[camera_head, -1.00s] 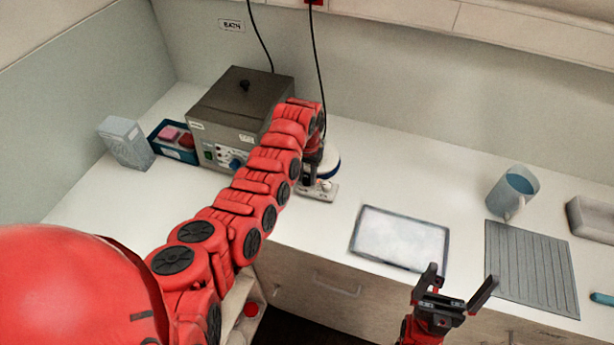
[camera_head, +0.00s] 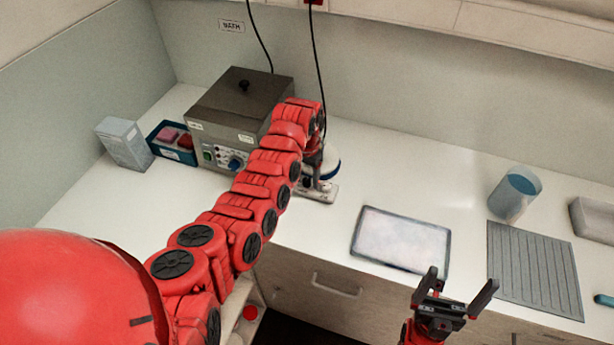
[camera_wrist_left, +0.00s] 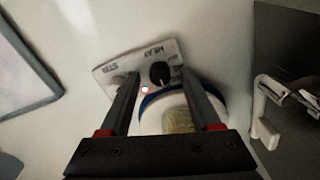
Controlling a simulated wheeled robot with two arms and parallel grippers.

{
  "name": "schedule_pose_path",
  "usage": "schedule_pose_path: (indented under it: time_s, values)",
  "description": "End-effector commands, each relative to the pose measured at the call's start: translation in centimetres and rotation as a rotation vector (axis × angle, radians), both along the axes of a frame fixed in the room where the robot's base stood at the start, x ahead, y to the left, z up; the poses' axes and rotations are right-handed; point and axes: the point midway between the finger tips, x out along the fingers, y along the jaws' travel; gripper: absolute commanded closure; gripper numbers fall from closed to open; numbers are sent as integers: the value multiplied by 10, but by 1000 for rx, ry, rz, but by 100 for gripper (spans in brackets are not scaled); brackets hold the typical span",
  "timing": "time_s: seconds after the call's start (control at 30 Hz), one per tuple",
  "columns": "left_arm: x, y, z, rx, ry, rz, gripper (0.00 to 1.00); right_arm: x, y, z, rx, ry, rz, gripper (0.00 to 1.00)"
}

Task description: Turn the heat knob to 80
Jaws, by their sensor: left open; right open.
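The heat knob (camera_wrist_left: 160,72) is a round black knob beside upside-down "HEAT" lettering on the light panel of a small stirrer hotplate (camera_wrist_left: 110,70). A white mark shows on the knob; I cannot read its setting. A second knob beside the "STIR" lettering is mostly hidden behind a finger. The hotplate also shows in the head view (camera_head: 322,194), largely behind my arm. My left gripper (camera_wrist_left: 160,88) is open, its fingers on either side of the heat knob in the wrist view; contact cannot be told. My right gripper (camera_head: 456,287) is open and empty at the counter's front edge.

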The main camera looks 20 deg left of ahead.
Motion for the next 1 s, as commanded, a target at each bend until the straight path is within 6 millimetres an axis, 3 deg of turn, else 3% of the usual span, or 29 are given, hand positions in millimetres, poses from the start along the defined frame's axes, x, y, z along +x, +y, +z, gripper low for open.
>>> schedule_pose_path:
  time_s: [0.27,0.4,0.5,1.0]
  values:
    - [1,0,27,0,-7,1,36,0,0,-16,0,0,0,0]
    - [1,1,59,0,-6,1,36,0,0,-23,0,0,0,0]
    - [1,2,81,-1,-2,2,36,0,0,-15,0,0,0,0]
    - [1,1,159,4,-3,-1,36,0,0,-26,0,0,0,0]
